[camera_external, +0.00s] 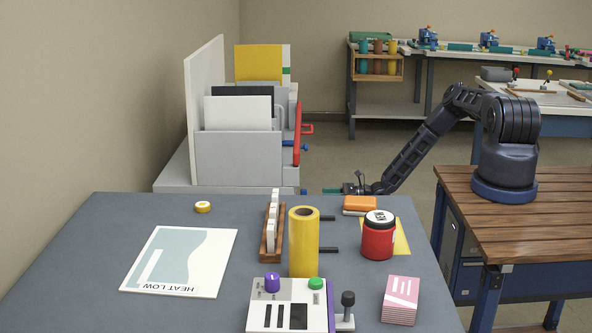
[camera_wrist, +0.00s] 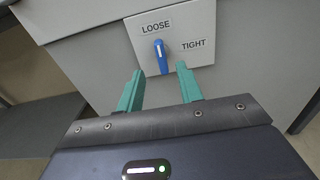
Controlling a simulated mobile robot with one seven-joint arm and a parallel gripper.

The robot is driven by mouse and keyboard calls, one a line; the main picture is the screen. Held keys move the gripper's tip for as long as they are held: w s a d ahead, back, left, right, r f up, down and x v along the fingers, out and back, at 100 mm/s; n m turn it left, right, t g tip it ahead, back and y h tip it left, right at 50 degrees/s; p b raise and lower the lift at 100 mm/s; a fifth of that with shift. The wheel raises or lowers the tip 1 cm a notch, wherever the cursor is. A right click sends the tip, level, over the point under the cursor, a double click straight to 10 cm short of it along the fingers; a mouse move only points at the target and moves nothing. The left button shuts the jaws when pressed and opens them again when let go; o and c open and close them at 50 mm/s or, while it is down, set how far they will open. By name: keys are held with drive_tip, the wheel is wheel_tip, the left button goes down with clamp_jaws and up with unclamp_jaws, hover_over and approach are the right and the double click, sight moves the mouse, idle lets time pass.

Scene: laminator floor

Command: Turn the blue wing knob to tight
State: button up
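In the wrist view a blue wing knob (camera_wrist: 161,57) with a white mark sits on a light grey panel (camera_wrist: 203,20). The panel is labelled LOOSE above the knob and TIGHT to its right. The knob's white end points up toward LOOSE. My gripper (camera_wrist: 160,80) is open, its two teal fingers apart below and either side of the knob, with nothing between them. In the external view my gripper (camera_external: 335,191) is low beside the grey cabinet, beyond the table. Small blue parts show on the cabinet's right side; I cannot tell which is the knob.
The grey cabinet (camera_external: 237,158) has a red handle (camera_external: 298,132) on its right side. The near table (camera_external: 90,230) holds a yellow roll (camera_external: 303,245), a red jar (camera_external: 378,240), an orange block (camera_external: 360,203) and a control box (camera_external: 280,292). A wooden bench (camera_external: 555,205) stands at right.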

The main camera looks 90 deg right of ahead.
drive_tip(key=w, duration=1)
drive_tip(key=shift+w, duration=0.1)
drive_tip(key=c, duration=0.7)
